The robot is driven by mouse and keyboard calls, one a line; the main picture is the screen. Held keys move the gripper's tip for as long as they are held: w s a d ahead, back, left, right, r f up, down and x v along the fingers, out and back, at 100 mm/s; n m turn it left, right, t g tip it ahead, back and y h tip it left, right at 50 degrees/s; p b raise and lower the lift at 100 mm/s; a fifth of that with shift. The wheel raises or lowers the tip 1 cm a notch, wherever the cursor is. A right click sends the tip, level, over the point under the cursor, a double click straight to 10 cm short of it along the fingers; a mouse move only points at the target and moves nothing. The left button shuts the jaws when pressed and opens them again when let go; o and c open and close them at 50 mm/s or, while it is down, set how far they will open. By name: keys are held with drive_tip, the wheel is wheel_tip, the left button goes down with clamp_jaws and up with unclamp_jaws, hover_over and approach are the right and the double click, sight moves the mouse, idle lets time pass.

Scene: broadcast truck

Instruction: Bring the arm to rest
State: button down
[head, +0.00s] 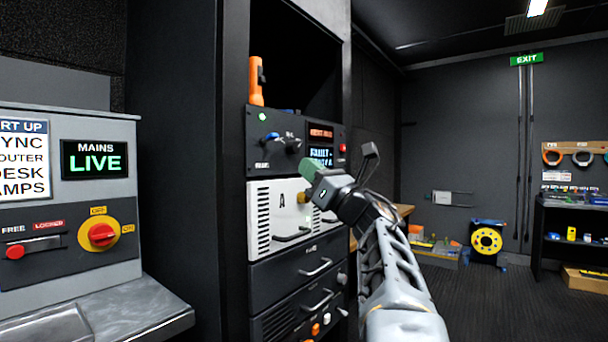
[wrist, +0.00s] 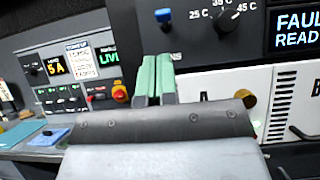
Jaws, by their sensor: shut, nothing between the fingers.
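My arm reaches up from the lower right of the head view toward the equipment rack. My gripper (head: 309,168) has green fingertips and is in front of the rack, near the top of the white unit marked A (head: 262,212). In the wrist view my gripper (wrist: 155,75) shows two green fingers side by side, shut with nothing between them. Whether the fingers touch the rack cannot be told. Part of the white unit is hidden behind my gripper and wrist.
Above the white unit is a black panel (head: 280,140) with knobs and displays; an orange torch-like object (head: 256,82) stands on it. A grey console (head: 70,200) with a red-yellow switch (head: 102,235) is at left. Open floor (head: 480,300) and a yellow reel (head: 487,241) lie at right.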

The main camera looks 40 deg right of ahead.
drive_tip(key=shift+s+f, duration=0.1)
drive_tip(key=shift+s, duration=0.1)
idle(0.5)
drive_tip(key=w+r+m+h+p, duration=0.4)
drive_tip(key=m+h+p, duration=0.7)
drive_tip(key=m, duration=0.7)
drive_tip(key=a+f+m+g+h+p, duration=0.2)
drive_tip(key=a+f+m+g+p, duration=0.2)
drive_tip(key=f+m+g+p, duration=0.5)
drive_tip(key=s+a+f+m+g+y+p, duration=0.2)
drive_tip(key=s+a+f+m+g+p, duration=0.2)
drive_tip(key=s+a+m+g+p, duration=0.1)
drive_tip(key=s+a+f+m+g+y+p, duration=0.3)
drive_tip(key=s+a+f+m+g+p, duration=0.2)
drive_tip(key=s+a+m+p, duration=0.2)
drive_tip(key=s+a+p, duration=0.2)
drive_tip(key=s+a, duration=0.1)
drive_tip(key=s, duration=0.1)
drive_tip(key=shift+s+f+g, duration=0.15)
drive_tip(key=shift+s+g, duration=0.05)
drive_tip(key=shift+g, duration=0.2)
